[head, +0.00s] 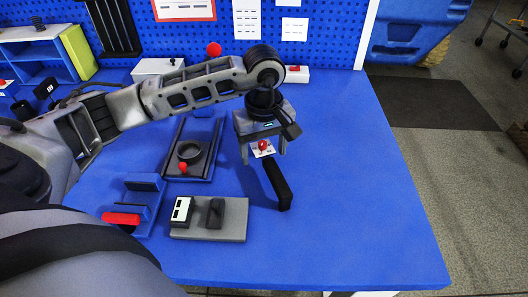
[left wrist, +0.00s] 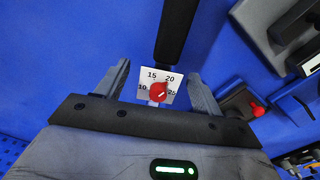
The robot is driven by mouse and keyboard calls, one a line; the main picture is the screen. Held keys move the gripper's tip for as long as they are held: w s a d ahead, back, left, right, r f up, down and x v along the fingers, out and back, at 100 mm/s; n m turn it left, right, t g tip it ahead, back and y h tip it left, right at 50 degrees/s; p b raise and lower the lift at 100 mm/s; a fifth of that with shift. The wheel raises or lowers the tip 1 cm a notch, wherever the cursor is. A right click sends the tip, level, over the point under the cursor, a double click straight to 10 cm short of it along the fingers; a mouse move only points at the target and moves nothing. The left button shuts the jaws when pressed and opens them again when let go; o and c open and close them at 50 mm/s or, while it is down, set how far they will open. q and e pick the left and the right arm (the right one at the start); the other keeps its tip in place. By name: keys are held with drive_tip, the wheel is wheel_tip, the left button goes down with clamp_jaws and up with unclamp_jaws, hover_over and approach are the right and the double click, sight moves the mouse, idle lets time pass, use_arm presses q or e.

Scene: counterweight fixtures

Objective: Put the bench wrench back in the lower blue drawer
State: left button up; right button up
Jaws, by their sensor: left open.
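The bench wrench shows as a thick black handle (head: 279,185) lying on the blue bench, pointing towards the front. In the left wrist view the handle (left wrist: 177,32) runs up from between the finger ends. A white dial card (left wrist: 160,83) with numbers and a red knob sits at its near end; I cannot tell whether it belongs to the wrench. My left gripper (head: 264,153) is open above this end, its fingers either side of the dial, pointing down. It also shows in the left wrist view (left wrist: 160,74). I cannot make out the lower blue drawer. My right gripper is out of view.
A grey plate with black and white blocks (head: 232,222) lies left of the handle. A shelf unit (head: 30,36) stands back left. The bench's right side (head: 370,200) is clear.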

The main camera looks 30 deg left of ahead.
use_arm(q)
drive_tip(key=c, duration=1.3)
drive_tip(key=shift+r, duration=0.1)
clamp_jaws()
